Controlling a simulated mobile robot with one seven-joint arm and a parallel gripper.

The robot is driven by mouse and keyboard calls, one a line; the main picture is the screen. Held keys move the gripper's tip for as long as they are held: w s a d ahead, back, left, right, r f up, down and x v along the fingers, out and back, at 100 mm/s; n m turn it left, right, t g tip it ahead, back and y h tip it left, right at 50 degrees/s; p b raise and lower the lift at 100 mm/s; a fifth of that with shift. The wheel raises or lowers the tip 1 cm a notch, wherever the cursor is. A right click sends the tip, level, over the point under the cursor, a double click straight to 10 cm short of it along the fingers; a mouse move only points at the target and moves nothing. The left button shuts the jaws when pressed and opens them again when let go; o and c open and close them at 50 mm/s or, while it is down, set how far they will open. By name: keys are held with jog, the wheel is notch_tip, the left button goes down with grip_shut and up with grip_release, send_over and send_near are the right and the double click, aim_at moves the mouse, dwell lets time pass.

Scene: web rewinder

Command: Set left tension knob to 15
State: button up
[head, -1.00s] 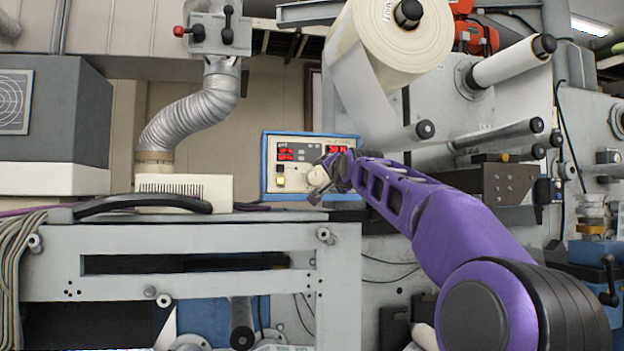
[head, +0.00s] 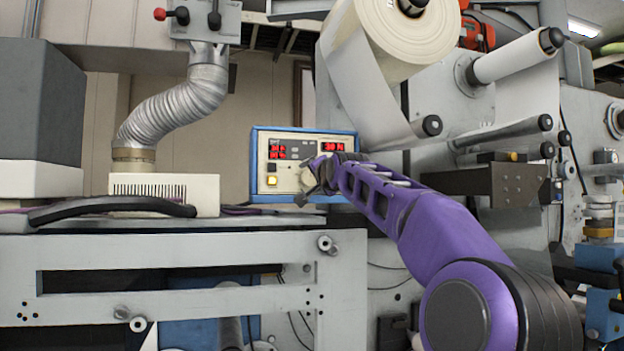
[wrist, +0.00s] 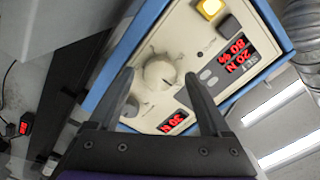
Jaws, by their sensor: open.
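The blue-framed control box (head: 254,165) has a cream panel with red displays and a yellow button (head: 272,181). In the wrist view a large cream knob (wrist: 158,70) sits between my open fingers, with a gap on both sides. I cannot tell for certain which is the left tension knob. The two-line display (wrist: 233,53) seems to read 20 N and 80 %; the other display (wrist: 173,122) seems to read 30 N. My gripper (head: 312,182) is in front of the panel and hides part of it.
A grey metal frame (head: 190,245) stands below and left of the box. A ribbed silver duct (head: 180,105) and a slotted cream housing (head: 165,190) are left of it. A large paper roll (head: 395,30) and machine rollers (head: 510,58) are above and to the right.

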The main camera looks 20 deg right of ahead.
grip_shut()
jog(key=shift+n, duration=0.3)
jog(key=n, duration=0.3)
jog(key=shift+n, duration=1.7)
jog(key=shift+r, duration=0.1)
grip_release()
